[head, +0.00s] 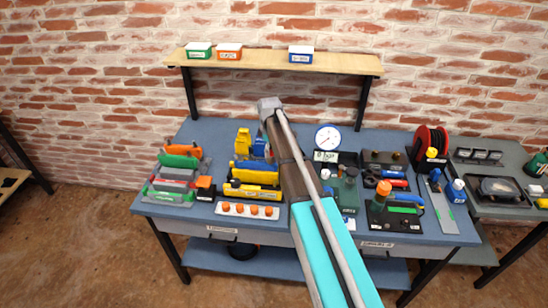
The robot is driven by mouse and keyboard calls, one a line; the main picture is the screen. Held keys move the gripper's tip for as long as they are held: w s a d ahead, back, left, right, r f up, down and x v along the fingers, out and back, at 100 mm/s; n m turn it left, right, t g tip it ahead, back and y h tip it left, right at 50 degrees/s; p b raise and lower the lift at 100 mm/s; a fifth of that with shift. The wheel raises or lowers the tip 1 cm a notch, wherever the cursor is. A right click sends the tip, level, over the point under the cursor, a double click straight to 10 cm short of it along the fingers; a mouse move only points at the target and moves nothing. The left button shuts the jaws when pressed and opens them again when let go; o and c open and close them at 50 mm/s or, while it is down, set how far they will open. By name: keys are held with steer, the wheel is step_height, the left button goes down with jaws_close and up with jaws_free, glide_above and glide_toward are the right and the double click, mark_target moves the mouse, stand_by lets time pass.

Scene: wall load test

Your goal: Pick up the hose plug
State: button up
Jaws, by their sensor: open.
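I cannot tell for sure which small item is the hose plug. Several small orange caps sit in a row on a white strip (233,209) at the front edge of the blue workbench (195,219). An orange-topped dark green piece (383,193) stands upright on a black plate on the right half of the bench. My arm reaches up from the bottom edge over the middle of the bench and ends in a grey block above it. No gripper fingers show, and the arm hides part of the bench.
Yellow and blue tools (252,178) stand left of my arm, and coloured tools in a grey tray (172,186) at far left. A round gauge (328,138) and a red hose reel (430,143) stand at the back. A shelf (270,60) with small boxes spans above.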

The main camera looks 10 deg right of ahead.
mark_target(271, 155)
steer(key=shift+w+d+f+b, duration=0.15)
steer(key=shift+f+b, duration=1.85)
steer(key=shift+f, duration=0.2)
jaws_close()
